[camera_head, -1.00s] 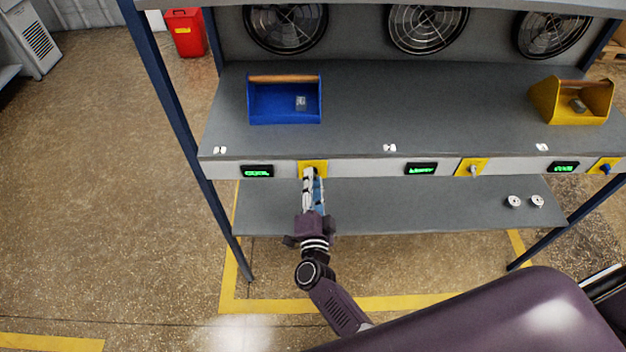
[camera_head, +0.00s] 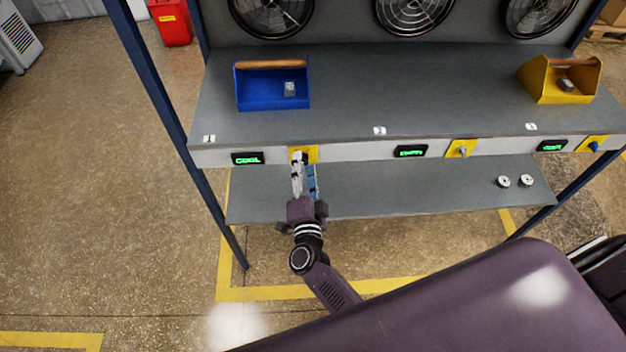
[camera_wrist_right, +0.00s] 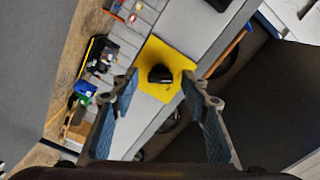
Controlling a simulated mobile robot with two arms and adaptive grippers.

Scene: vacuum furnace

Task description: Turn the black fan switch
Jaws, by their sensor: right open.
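The black fan switch (camera_wrist_right: 160,73) sits on a yellow plate (camera_wrist_right: 172,58) in the right wrist view, centred between my fingertips. My right gripper (camera_wrist_right: 160,80) is open, with one blue-padded finger on each side of the switch in the picture. I cannot tell whether the fingertips touch the plate. In the head view, my right gripper (camera_head: 304,164) is in front of the left yellow plate (camera_head: 312,153) on the shelf's front edge and hides the switch. My left gripper is not in view.
Green-lit displays (camera_head: 248,158) and two other switches, one grey (camera_head: 463,151) and one blue (camera_head: 594,147), line the front edge. A blue toolbox (camera_head: 273,104) and a yellow toolbox (camera_head: 575,97) stand on the shelf. Fans (camera_head: 414,12) hang behind. The lower shelf (camera_head: 400,195) is mostly bare.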

